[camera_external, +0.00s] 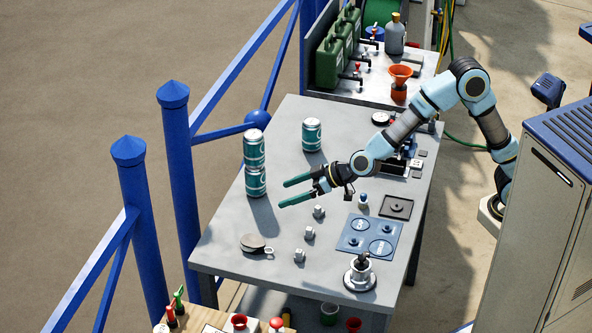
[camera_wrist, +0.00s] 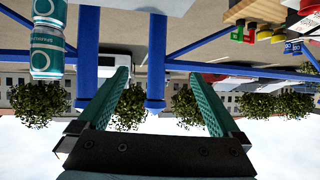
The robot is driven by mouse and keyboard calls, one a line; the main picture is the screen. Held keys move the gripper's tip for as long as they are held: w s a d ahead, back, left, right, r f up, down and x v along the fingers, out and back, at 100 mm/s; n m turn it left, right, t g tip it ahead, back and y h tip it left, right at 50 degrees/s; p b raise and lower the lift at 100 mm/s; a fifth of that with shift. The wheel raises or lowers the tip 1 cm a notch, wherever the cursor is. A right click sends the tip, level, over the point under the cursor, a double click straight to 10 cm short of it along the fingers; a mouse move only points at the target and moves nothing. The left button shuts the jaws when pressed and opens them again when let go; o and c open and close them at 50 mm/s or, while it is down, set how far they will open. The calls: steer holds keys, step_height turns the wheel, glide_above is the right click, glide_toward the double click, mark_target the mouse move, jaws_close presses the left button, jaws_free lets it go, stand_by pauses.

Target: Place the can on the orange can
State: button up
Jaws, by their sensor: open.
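Two teal cans with white markings stand stacked at the table's left side: an upper can (camera_external: 254,149) directly on a lower can (camera_external: 256,182). The stack also shows at the left of the wrist view, upside down, with the upper can (camera_wrist: 46,55) below the lower can (camera_wrist: 50,12). A third teal can (camera_external: 311,135) stands alone to the right and farther back. I see no orange can. My gripper (camera_external: 281,194) is open and empty, to the right of the stack's lower part and apart from it. Its green fingers (camera_wrist: 157,73) are spread in the wrist view.
The grey table (camera_external: 222,237) has small metal knobs (camera_external: 309,232), a blue plate (camera_external: 368,236), a round metal fitting (camera_external: 360,273) and a round pad (camera_external: 252,242). An orange funnel (camera_external: 400,76) stands on the back bench. Blue railing posts (camera_external: 180,170) line the left edge.

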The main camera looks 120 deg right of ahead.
steer(key=s+a+f+n+g+y, duration=0.2)
steer(key=s+a+f+y, duration=0.15)
steer(key=s+a, duration=0.45)
steer(key=s+a+f+n+g+y, duration=0.2)
steer(key=s+a+f+n+y, duration=0.15)
steer(key=s+a, duration=0.55)
steer(key=s+a+f+g, duration=0.2)
steer(key=s+a, duration=0.1)
steer(key=s, duration=0.4)
steer(key=s+a+f+g, duration=0.2)
steer(key=s, duration=0.5)
steer(key=shift+a+f+h, duration=0.3)
steer(key=shift+a+f, duration=0.1)
